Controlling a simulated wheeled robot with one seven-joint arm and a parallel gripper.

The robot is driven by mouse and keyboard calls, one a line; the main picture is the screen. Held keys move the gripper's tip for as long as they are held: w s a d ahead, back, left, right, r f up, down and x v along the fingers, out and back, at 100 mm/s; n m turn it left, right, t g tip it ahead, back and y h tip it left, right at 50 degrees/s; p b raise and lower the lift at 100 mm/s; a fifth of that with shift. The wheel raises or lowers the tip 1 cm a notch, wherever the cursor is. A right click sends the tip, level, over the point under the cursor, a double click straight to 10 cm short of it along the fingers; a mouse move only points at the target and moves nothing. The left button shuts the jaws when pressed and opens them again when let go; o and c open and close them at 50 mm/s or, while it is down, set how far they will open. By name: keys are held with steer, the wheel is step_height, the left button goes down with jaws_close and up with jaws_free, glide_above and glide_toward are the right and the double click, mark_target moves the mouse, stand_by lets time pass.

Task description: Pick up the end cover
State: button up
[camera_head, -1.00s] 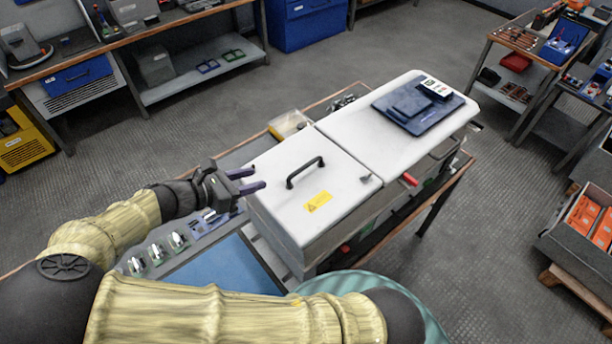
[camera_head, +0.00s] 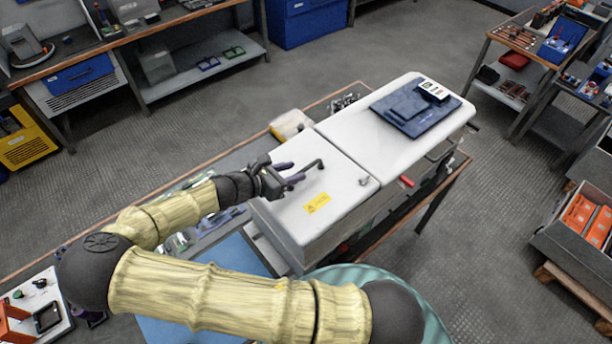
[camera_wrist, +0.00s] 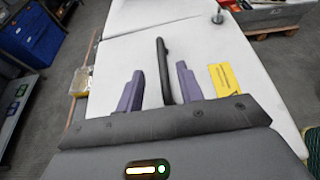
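The end cover (camera_head: 345,185) is the white lid at the near left end of the cabinet, with a black bar handle (camera_head: 312,170) and a yellow warning label (camera_head: 317,203). It lies flat next to a second white lid. My gripper (camera_head: 294,174) is over the cover at the handle. In the wrist view, the two purple fingers of my gripper (camera_wrist: 160,88) are apart, with the black handle (camera_wrist: 164,70) running between them. The cover (camera_wrist: 120,60) fills the space beyond. I cannot tell whether the fingers touch the handle; a clear gap shows on the left side.
A dark blue device (camera_head: 415,108) lies on the second white lid (camera_head: 350,130). A small red lever (camera_head: 406,181) sticks out at the cabinet's side. A pale yellow bin (camera_head: 290,125) stands behind the cabinet. A blue mat (camera_head: 225,262) lies on the bench at left.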

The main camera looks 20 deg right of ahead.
mark_target(306, 168)
steer(key=shift+w+d+f+p, duration=0.1)
steer(key=shift+d+f+p, duration=0.05)
steer(key=shift+d+p, duration=0.45)
steer(key=p+x, duration=0.1)
steer(key=x, duration=0.2)
steer(key=shift+p, duration=0.3)
steer(key=shift+w+d+f, duration=0.1)
steer(key=shift+d+f, duration=0.25)
steer(key=shift+c, duration=0.3)
jaws_close()
